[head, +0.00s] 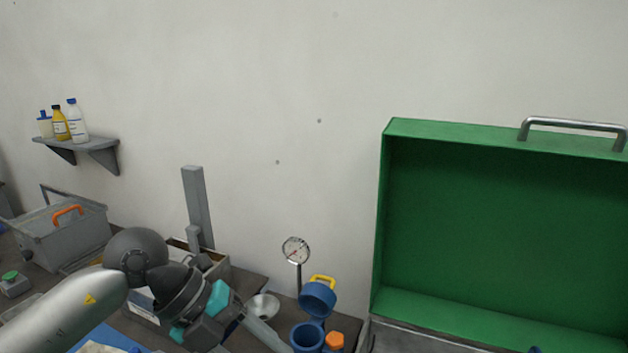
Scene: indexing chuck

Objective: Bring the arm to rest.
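My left arm (70,312) comes in from the lower left, with a pale link, a dark round joint and a dark wrist with teal parts. The wrist end (208,312) hangs low over the bench, left of the blue containers. The fingers of my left gripper cannot be made out clearly, so I cannot tell whether it is open or holds anything. My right gripper is not in view.
A large open green case (500,225) stands at right. A dial gauge (295,251), blue lidded cup (308,337), orange-capped item (334,341) and metal dish (263,307) are near the wrist. A grey bin (60,240) and wall shelf (85,143) are at left.

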